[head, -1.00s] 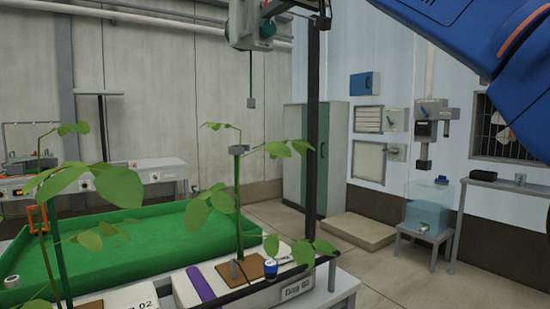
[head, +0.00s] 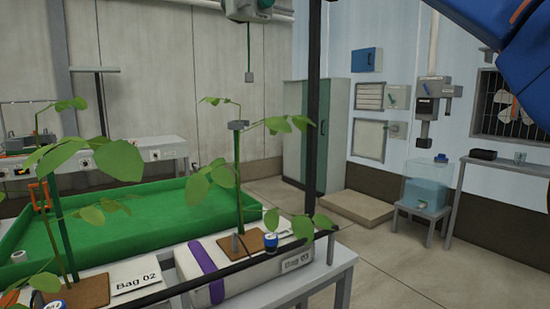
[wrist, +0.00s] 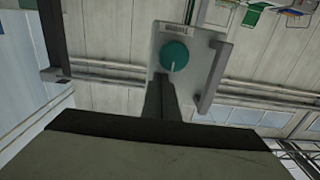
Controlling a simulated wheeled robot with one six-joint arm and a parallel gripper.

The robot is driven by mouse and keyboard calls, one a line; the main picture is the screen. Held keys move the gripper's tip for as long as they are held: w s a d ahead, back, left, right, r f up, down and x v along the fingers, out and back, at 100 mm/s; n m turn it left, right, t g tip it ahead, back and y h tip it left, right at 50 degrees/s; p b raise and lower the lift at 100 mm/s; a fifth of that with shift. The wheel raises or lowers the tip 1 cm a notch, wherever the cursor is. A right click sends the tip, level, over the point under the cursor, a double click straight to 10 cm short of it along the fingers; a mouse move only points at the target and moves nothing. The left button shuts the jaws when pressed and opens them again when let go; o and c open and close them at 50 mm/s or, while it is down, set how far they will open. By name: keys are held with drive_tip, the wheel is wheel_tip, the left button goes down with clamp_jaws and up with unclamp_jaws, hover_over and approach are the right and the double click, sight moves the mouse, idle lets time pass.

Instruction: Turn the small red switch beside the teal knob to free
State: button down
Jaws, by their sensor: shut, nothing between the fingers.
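The teal knob (wrist: 174,56) sits on a grey box (wrist: 203,42) in the wrist view, with a pale pointer line on its face. The box has a grey handle-like bar on its right side. In the head view the box (head: 236,8) is cut off by the top edge, and only the lower part of the teal knob (head: 265,4) shows. My gripper (wrist: 160,82) is shut and empty; its dark fingers overlap the box's lower edge just below the knob in the wrist view. I cannot make out the small red switch in any view.
A dark upright post (head: 313,120) stands just right of the box. Below are a green tray (head: 130,232) and tall leafy plants in grow bags (head: 205,262). A green cabinet (head: 315,125) and a water tank (head: 426,180) stand at the back.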

drive_tip(key=shift+f+v, duration=0.1)
drive_tip(key=shift+v, duration=1.35)
drive_tip(key=shift+f+v, duration=0.15)
drive_tip(key=shift+v, duration=1.3)
